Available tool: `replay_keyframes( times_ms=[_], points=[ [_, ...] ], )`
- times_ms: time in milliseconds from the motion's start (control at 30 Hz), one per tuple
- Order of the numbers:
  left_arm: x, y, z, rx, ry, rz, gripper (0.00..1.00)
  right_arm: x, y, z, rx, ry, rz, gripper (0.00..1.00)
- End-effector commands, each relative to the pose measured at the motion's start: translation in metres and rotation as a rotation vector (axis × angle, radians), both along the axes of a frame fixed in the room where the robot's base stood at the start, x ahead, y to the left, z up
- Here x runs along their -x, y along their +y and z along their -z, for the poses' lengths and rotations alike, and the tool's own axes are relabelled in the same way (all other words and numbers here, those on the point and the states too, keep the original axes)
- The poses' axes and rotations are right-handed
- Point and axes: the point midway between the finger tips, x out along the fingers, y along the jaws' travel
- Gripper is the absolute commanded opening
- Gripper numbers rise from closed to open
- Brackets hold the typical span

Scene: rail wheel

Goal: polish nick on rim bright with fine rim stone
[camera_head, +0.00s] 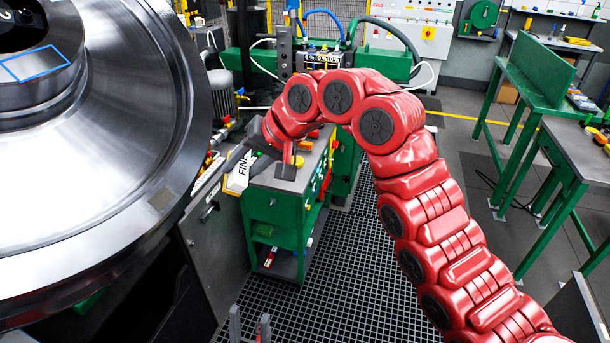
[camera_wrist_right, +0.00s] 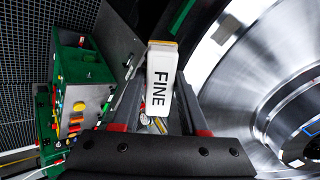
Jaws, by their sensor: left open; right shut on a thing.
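The wheel (camera_head: 110,130) is a large bright steel disc filling the left of the head view; it also shows at the right of the wrist view (camera_wrist_right: 262,62). A small dull brownish spot (camera_head: 160,198), likely the nick, lies near its rim. The fine rim stone (camera_head: 238,176) is a white block marked FINE with a tan end; it also shows in the wrist view (camera_wrist_right: 160,85). My right gripper (camera_head: 250,160) is shut on it, just right of the wheel's edge and apart from the spot. My left gripper (camera_head: 250,326) is open and empty at the bottom; only its fingertips show.
A green cabinet (camera_head: 275,213) with a grey top and coloured buttons stands right of the wheel, beneath my right arm. A dark grey panel (camera_head: 222,235) stands beside the wheel. Green workbenches (camera_head: 535,110) are at the right. The grated floor (camera_head: 335,262) is clear in the middle.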

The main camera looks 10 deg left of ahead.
Motion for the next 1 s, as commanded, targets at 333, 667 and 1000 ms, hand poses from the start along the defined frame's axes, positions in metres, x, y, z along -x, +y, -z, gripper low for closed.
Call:
replay_keyframes(
  times_ms=[333,667,1000],
  points=[
    [0.0,0.0,-0.01,0.0,0.0,0.0,0.5,0.058,0.046,-0.046,-0.062,-0.009,-0.089,0.0],
    [0.0,0.0,-0.003,0.0,0.0,0.0,0.5,0.059,0.06,-0.031,-0.06,-0.005,-0.09,0.0],
    [0.0,0.0,0.0,0.0,0.0,0.0,0.5,0.057,0.085,-0.007,-0.063,-0.007,-0.091,0.0]
  ],
)
